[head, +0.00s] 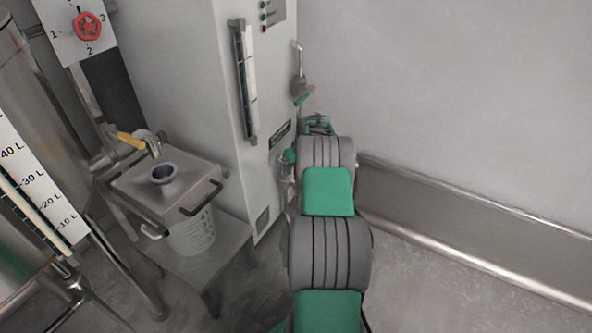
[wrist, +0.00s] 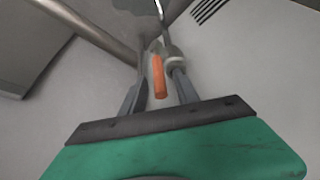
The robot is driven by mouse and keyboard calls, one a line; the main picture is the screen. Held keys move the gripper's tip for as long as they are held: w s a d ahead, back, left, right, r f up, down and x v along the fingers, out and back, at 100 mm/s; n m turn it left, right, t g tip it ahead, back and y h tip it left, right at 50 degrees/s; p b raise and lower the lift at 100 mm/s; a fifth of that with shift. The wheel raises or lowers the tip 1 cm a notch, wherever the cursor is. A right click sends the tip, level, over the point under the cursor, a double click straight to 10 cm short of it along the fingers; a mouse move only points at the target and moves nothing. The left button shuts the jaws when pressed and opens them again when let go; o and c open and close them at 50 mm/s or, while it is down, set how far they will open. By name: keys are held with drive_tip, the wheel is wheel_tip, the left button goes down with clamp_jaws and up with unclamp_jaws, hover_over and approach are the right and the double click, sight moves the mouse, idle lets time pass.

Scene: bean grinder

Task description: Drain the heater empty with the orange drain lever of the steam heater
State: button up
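The steam heater (head: 222,90) is the tall light grey cabinet in the head view, with a vertical sight gauge (head: 246,80) on its front. The gauge level is too small to read. The orange drain lever (wrist: 159,77) shows in the wrist view, hanging from a metal valve (wrist: 170,52). My gripper (wrist: 160,83) is open, with one finger on each side of the lever. Gaps show between the lever and both fingers. In the head view my arm reaches low along the heater's right side and hides the lever.
A green-handled tap (head: 303,98) sits higher on the heater's side. The wall's metal skirting (head: 470,230) runs close on the right. Left stand a lidded container (head: 190,190) on a low shelf, a yellow-handled tap (head: 130,140) and a tank with a litre scale (head: 40,185).

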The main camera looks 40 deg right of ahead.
clamp_jaws()
idle(0.3)
idle(1.1)
